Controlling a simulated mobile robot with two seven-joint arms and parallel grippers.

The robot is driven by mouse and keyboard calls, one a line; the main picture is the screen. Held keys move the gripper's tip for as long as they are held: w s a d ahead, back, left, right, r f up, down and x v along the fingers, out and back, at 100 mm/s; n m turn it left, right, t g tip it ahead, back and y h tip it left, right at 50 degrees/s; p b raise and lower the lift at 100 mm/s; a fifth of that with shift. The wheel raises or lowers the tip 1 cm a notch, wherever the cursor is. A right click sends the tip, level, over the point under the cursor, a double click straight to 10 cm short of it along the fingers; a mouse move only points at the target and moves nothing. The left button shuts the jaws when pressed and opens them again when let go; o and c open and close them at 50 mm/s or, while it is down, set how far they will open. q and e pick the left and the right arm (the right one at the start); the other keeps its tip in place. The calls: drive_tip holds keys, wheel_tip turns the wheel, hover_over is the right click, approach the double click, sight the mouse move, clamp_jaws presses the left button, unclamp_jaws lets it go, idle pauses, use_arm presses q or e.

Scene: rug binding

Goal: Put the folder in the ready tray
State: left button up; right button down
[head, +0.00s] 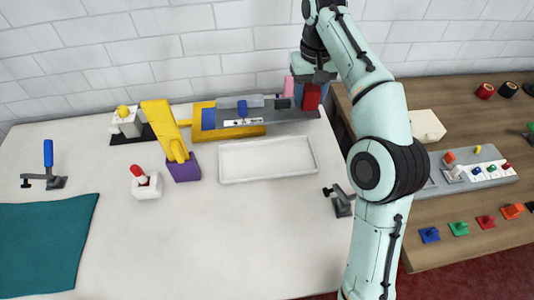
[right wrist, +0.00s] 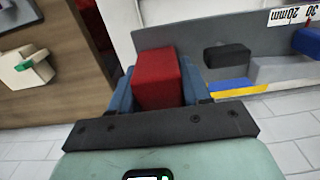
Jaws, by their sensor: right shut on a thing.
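A red block (head: 312,97) is held between the blue fingers of my right gripper (right wrist: 157,80), at the right end of the grey rack. The block fills the gap between the fingers in the right wrist view (right wrist: 158,70); I take it to be the folder. Whether it still touches the rack is unclear. A shallow white tray (head: 268,178) lies empty on the white table, in front of the rack; I take it as the ready tray. My left gripper is out of view.
The grey rack (head: 290,116) with size labels holds blue, grey and black pieces. A yellow machine on a purple base (head: 184,167) stands left of the tray. A black clamp (head: 341,204) stands at its right.

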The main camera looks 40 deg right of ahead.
wheel_tip(320, 180, down, 15)
drive_tip(key=b, duration=0.6)
drive_tip(key=shift+r+b, duration=0.2)
drive_tip(key=shift+b, duration=0.2)
drive_tip(key=shift+f+b, duration=0.85)
drive_tip(key=shift+f, duration=1.75)
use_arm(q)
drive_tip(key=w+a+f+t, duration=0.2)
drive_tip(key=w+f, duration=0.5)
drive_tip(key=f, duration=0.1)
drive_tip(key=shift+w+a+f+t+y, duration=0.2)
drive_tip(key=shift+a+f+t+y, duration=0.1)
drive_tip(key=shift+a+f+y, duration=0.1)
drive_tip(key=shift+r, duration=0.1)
use_arm(e)
drive_tip(key=c, duration=0.8)
unclamp_jaws()
drive_tip(key=shift+f, duration=0.15)
